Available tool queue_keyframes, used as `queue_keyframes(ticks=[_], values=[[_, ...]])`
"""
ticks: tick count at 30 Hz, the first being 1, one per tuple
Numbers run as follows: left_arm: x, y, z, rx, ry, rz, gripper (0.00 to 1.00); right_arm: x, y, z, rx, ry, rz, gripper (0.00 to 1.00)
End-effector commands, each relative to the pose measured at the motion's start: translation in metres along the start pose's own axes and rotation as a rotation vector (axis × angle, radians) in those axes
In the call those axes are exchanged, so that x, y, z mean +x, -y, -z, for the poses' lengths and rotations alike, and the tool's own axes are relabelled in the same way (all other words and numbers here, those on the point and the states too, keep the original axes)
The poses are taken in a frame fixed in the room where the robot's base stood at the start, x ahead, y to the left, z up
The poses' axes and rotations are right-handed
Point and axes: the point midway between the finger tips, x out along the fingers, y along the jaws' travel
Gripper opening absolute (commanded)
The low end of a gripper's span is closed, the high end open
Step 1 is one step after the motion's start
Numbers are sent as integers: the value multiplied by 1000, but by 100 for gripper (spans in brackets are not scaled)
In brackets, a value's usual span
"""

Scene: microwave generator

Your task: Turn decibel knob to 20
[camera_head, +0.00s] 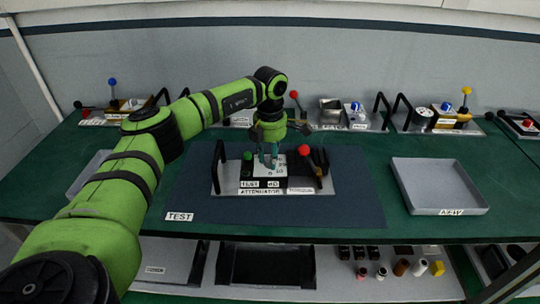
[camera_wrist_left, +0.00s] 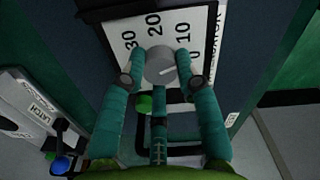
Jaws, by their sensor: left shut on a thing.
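The attenuator unit (camera_head: 262,184) stands on the dark mat in the middle of the bench. In the left wrist view its white dial plate (camera_wrist_left: 205,22) shows 30, 20, 10 and 0. The grey round decibel knob (camera_wrist_left: 160,72) sits below the numbers, with a pale line that appears to point right, toward the 10 and 0 side. My left gripper (camera_wrist_left: 161,56) has its teal fingers on both sides of the knob and is shut on it. In the head view the left gripper (camera_head: 268,158) reaches down onto the unit and hides the knob. My right gripper is out of view.
A red-balled lever (camera_head: 305,151), a green button (camera_head: 248,156) and a black handle (camera_head: 218,166) are close around the gripper. More units line the back.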

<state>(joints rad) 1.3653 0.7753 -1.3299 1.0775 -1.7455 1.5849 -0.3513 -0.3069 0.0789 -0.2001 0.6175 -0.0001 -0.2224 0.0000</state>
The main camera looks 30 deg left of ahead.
Motion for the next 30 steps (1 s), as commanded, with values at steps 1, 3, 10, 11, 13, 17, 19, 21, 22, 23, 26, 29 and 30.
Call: queue_keyframes(ticks=[1,3,10,11,13,17,19,21,22,23,26,29,30], values=[[0,0,0,-21,0,1,0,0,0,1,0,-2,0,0],[0,0,0,-59,0,1,0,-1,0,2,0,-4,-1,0],[0,0,0,-241,-1,1,0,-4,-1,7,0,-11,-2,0],[0,0,0,-269,-1,2,0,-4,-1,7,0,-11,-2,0],[0,0,0,-336,-1,2,0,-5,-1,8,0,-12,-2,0],[-1,0,0,-460,0,2,0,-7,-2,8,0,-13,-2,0],[-1,0,0,-527,-1,1,0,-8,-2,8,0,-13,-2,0],[-1,0,0,-593,-1,1,0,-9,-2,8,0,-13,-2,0],[-1,0,0,-622,-1,1,0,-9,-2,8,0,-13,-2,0],[-1,0,0,-650,-1,1,0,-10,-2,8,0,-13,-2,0],[-1,0,0,-745,-1,2,0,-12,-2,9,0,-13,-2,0],[-1,0,0,-837,-1,2,0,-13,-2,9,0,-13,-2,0],[-1,0,0,-872,-1,2,0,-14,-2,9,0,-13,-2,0]])
